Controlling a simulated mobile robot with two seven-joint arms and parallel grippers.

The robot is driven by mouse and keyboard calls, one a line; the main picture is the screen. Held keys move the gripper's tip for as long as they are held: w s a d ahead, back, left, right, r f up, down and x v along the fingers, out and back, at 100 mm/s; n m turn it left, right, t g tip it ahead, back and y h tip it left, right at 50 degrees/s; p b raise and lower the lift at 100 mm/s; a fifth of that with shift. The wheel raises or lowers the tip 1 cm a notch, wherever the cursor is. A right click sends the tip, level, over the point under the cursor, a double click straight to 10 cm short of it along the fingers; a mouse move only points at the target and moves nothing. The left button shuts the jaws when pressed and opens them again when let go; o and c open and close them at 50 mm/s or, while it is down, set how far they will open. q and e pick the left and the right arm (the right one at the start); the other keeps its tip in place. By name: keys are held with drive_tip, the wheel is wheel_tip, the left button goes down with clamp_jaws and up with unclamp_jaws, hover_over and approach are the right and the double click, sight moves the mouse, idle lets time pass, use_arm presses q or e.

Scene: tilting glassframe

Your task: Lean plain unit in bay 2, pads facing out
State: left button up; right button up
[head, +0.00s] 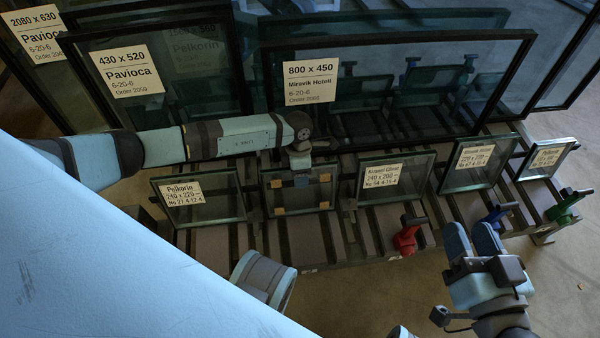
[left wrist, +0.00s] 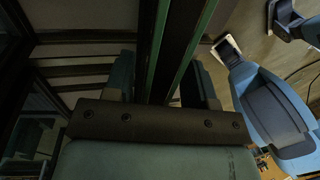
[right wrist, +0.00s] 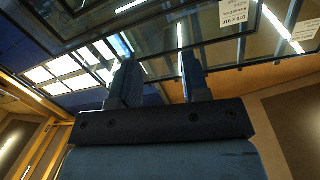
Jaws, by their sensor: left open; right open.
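The plain unit (head: 300,198), a small dark-framed pane without a label, stands on the slatted rack (head: 210,245), second from left in the front row. Several tan pads show at its corners, on the face toward me. My left gripper (head: 301,178) is over its top edge. In the left wrist view, a pane edge with green glass lines (left wrist: 178,45) runs between the open fingers (left wrist: 165,85); I cannot tell whether they touch it. My right gripper (head: 487,232) is open and empty in front of the rack, also in the right wrist view (right wrist: 158,80). Bay numbers are not readable.
Labelled small panes stand beside it: a Pelkorin pane (head: 215,212) left, an Azurel pane (head: 418,188) right. Large framed panes, including the Miravik Hotell unit (head: 440,95), stand close behind. Red (head: 407,236), blue (head: 497,214) and green (head: 566,208) clamps line the front edge.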

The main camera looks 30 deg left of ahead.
use_arm(q)
drive_tip(key=p+v, duration=0.4)
drive_tip(key=v, duration=1)
drive_tip(key=shift+p, duration=0.35)
use_arm(e)
wheel_tip(320, 180, up, 7)
drive_tip(key=m+t, duration=0.1)
drive_tip(key=t, duration=0.1)
drive_tip(key=shift+d+f, duration=0.15)
drive_tip(key=shift+f, duration=0.1)
